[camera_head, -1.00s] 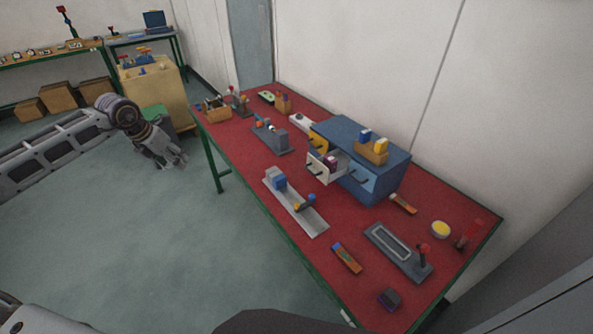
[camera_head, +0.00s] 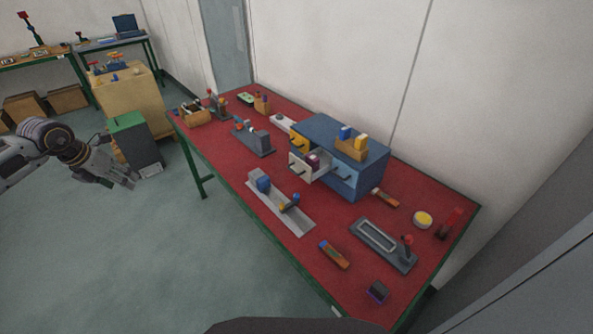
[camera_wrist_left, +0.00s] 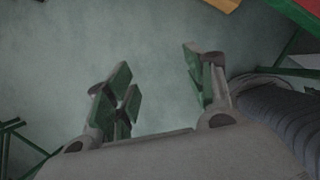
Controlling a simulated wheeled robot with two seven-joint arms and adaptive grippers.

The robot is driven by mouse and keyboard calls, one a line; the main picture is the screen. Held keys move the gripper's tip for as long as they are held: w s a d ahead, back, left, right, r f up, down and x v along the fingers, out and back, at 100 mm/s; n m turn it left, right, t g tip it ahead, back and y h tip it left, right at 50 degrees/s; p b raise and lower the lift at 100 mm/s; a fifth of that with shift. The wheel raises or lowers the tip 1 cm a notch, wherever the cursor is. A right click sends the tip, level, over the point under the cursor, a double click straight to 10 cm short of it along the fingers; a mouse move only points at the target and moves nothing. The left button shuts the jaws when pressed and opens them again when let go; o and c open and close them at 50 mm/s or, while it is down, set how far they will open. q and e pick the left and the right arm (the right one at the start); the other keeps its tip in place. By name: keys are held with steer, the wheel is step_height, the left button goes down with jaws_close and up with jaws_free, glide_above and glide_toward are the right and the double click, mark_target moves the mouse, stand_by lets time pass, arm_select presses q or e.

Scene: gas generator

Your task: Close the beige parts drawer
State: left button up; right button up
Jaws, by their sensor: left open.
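The beige parts drawer (camera_head: 301,167) is pulled out of the blue cabinet (camera_head: 362,179) on the red-topped table, in the head view. Its pale front faces left and has a dark handle. A dark reddish part shows inside it. My left gripper (camera_head: 121,180) is open and empty above the floor, well to the left of the table and apart from the drawer. In the left wrist view its two green-padded fingers (camera_wrist_left: 158,72) stand wide apart with only floor between them. My right gripper is not in view.
A yellow drawer (camera_head: 298,143) sits beside the beige one. A grey rail fixture (camera_head: 283,212) lies in front of the cabinet. An orange bin (camera_head: 352,150) stands on top. A grey-green box (camera_head: 136,143) stands near my left arm.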

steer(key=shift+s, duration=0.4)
